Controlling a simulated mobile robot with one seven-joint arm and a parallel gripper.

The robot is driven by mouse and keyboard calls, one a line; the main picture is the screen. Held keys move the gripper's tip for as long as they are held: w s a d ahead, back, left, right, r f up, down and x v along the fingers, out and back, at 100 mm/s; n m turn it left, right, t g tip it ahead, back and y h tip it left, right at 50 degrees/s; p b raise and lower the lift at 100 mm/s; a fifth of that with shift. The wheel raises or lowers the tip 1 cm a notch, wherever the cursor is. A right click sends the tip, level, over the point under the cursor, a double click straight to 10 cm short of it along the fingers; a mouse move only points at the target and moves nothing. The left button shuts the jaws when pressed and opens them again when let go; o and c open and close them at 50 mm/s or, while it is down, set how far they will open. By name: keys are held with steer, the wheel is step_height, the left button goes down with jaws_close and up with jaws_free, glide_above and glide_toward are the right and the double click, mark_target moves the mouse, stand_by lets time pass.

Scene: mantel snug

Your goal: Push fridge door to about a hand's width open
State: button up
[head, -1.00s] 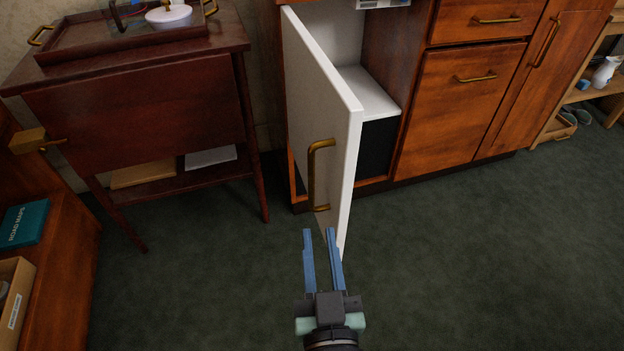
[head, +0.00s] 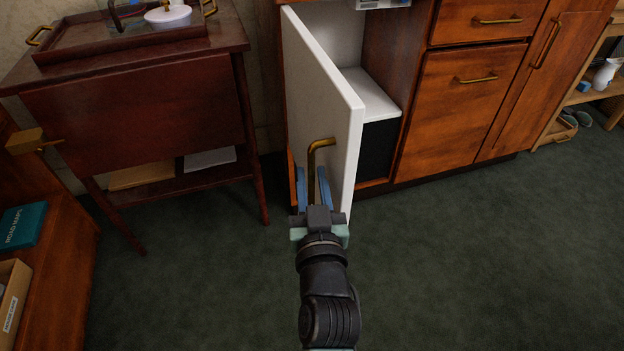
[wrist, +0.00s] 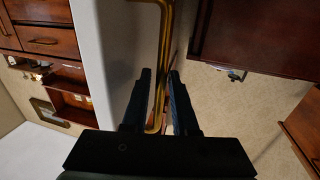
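The white fridge door (head: 318,85) stands wide open, swung out toward me from the cabinet's left side. Its brass bar handle (head: 312,150) is on the door's outer face near the free edge; it also shows in the wrist view (wrist: 165,40). My gripper (head: 311,175) is at the lower part of the handle, one blue finger on each side of it. In the wrist view the fingers (wrist: 160,75) are apart, with the bar between them and a small gap beside it. The fridge inside shows a white shelf (head: 370,97) and a dark lower part.
A dark red wooden stand (head: 140,120) with a tray (head: 120,40) on top is left of the door. Wooden drawers and cupboards (head: 455,105) are to the right. Green carpet (head: 460,260) is clear in front and right.

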jaws_close()
stand_by(1.4)
